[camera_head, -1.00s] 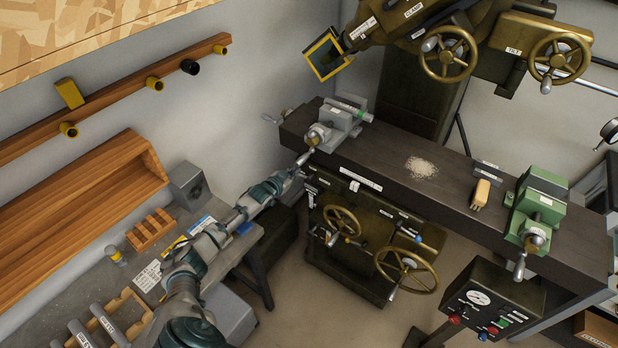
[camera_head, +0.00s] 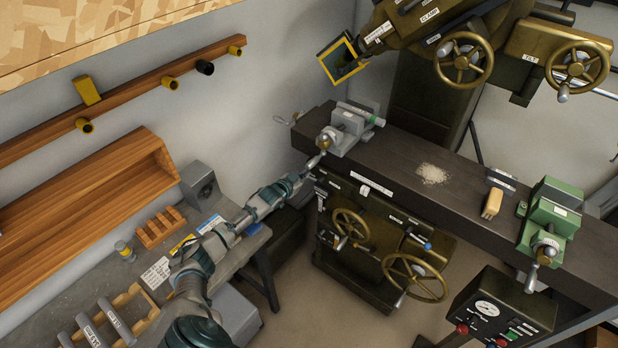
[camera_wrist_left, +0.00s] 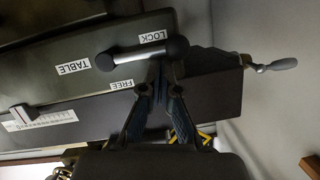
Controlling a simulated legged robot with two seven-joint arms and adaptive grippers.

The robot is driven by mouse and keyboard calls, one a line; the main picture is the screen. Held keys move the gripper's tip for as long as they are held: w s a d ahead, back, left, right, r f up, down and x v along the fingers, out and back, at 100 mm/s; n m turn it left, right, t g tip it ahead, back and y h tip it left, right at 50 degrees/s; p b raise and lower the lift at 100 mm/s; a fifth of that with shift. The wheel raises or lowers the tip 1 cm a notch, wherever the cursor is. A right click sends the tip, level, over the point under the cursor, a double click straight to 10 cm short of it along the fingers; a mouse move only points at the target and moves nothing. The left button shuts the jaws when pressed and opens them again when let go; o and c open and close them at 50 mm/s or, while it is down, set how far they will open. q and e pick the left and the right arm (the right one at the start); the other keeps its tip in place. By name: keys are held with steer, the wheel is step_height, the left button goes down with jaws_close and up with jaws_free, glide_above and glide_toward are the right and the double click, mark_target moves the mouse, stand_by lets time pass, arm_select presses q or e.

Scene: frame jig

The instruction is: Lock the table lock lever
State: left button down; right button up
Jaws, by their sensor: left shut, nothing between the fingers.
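The table lock lever (camera_wrist_left: 140,53) shows in the left wrist view as a short metal bar with a dark round knob at each end. It lies close to the "LOCK" label (camera_wrist_left: 153,37), "FREE" label (camera_wrist_left: 121,85) and "TABLE" label (camera_wrist_left: 74,67) on the dark machine body. My left gripper (camera_wrist_left: 156,72) is shut and empty, its fingertips right at the bar; I cannot tell whether they touch. In the head view my left gripper (camera_head: 307,174) is at the table's left end, and the lever is too small to make out. My right gripper is not in view.
The long dark machine table (camera_head: 400,163) carries a grey vise (camera_head: 347,130) and a green vise (camera_head: 550,220). Handwheels (camera_head: 415,278) stand out from the front below it. A crank handle (camera_wrist_left: 283,64) sticks out right of the lever. A workbench (camera_head: 85,282) is at left.

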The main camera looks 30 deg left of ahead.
arm_select(q)
steer(key=s+r+p, duration=0.2)
steer(key=s+r, duration=0.5)
steer(key=s, duration=0.2)
steer(key=s+d+f+g+h, duration=0.1)
steer(key=s+d+f+g, duration=0.4)
steer(key=s+d+f, duration=0.9)
steer(key=s+d+g, duration=0.3)
steer(key=s+d, duration=0.3)
steer(key=s, duration=0.5)
steer(key=s+d+g, duration=0.3)
steer(key=s+d, duration=0.3)
steer(key=s, duration=0.5)
step_height(320, 180, down, 32)
steer(key=s+r+g+b, duration=0.1)
steer(key=s+b, duration=0.1)
steer(key=b, duration=0.1)
steer(key=s+a+f+g+y+b, duration=0.1)
steer(key=s+a+f, duration=0.2)
steer(key=s+f, duration=1.3)
steer(key=shift+s+f+g, duration=0.3)
steer(key=shift+s+f, duration=0.1)
steer(key=shift+s, duration=0.15)
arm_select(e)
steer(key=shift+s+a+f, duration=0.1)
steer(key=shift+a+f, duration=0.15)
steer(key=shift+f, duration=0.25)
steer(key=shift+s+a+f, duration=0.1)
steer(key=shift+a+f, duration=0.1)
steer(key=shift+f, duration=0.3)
